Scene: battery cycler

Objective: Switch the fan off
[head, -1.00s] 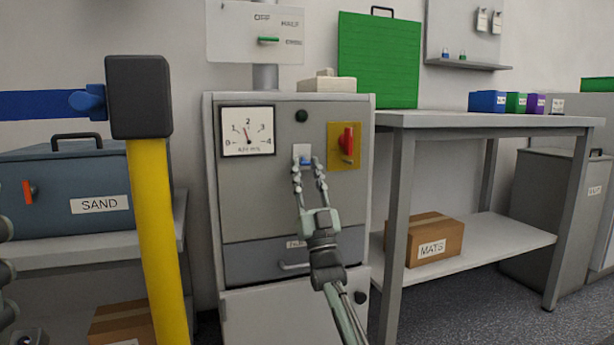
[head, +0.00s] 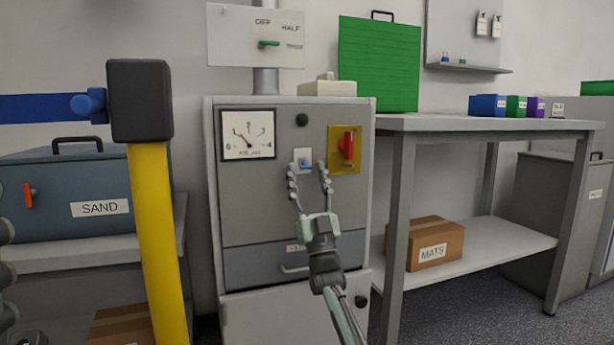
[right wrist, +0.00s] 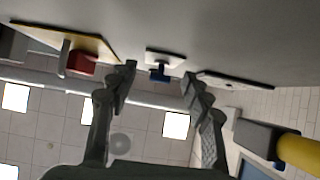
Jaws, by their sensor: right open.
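A small blue switch (head: 306,164) sits on a white plate (head: 302,154) on the front of a grey cabinet (head: 290,215). It also shows in the right wrist view as a blue knob (right wrist: 160,74) sticking out of its plate. My right gripper (head: 308,168) is open, with one finger on each side of the blue switch and a gap to each. No thing is held. I cannot tell which position the switch is in. A dial gauge (head: 247,130) is at the upper left of the cabinet, its needle near 1.
A red handle (head: 347,146) on a yellow plate (head: 336,163) is close right of my fingers. A black-topped yellow post (head: 155,240) stands at the left. A sign with a green lever (head: 269,43) is above the cabinet. A workbench (head: 480,122) stands at the right.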

